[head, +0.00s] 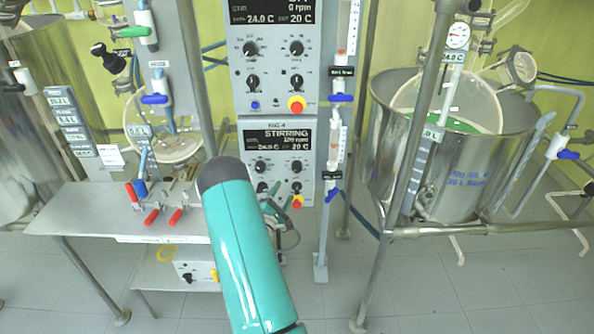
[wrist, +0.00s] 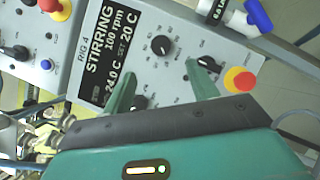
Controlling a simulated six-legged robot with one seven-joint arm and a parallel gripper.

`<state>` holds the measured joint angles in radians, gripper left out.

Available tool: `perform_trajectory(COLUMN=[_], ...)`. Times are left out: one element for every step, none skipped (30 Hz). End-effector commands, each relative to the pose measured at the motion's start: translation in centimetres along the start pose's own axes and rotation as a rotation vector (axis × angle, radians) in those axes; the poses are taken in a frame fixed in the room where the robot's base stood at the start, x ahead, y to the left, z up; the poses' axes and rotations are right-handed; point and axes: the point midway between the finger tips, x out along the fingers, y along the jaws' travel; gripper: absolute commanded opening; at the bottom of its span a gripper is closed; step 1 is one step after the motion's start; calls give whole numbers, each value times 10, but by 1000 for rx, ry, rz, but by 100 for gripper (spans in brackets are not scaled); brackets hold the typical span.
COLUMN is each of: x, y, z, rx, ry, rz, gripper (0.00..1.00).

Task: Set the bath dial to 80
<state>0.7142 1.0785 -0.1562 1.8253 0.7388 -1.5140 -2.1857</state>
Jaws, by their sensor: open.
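The RIG 4 panel (head: 278,135) is below another panel in the head view; its display reads STIRRING, 24.0 C and SET 20 C. In the wrist view the panel (wrist: 180,25) appears turned on its side. One black dial (wrist: 160,47) lies just beyond and between my fingertips, apart from them. Another dial (wrist: 207,62) is close by my right finger, and a third (wrist: 138,102) is partly covered by my left finger. The dial labels are too small to read, so I cannot tell which is the bath dial. My gripper (wrist: 160,70) is open and empty, mostly hidden behind my arm in the head view.
A red button on a yellow base (wrist: 240,80) sits close to the right finger. A post with blue-handled valves (head: 333,190) stands right of the panels. A bench with red-handled clamps (head: 150,217) is left, a large steel vessel (head: 440,160) right.

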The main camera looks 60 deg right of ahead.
Motion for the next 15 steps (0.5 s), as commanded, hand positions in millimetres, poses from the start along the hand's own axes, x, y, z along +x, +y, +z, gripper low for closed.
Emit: perform_trajectory(x=[10,15,23,29,34,42,49,54,63,69,75,83,88,93,99], y=[0,0,0,-1,0,-1,-1,-1,-1,-1,-2,-2,-2,-2,-2], z=[2,2,2,2,2,2,2,3,3,3,3,3,3,4,3], rx=[2,2,2,2,3,3,3,2,3,2,2,3,2,1,1], ry=[-5,-4,-4,-5,-4,-4,-4,-4,-5,-4,-4,-3,-3,-4,-3], rz=[0,0,-1,-1,1,-1,-1,0,-1,-1,0,-1,-1,0,0], gripper=[59,59,59,59,59,59,59,59,59,59,59,59,59,59,59])
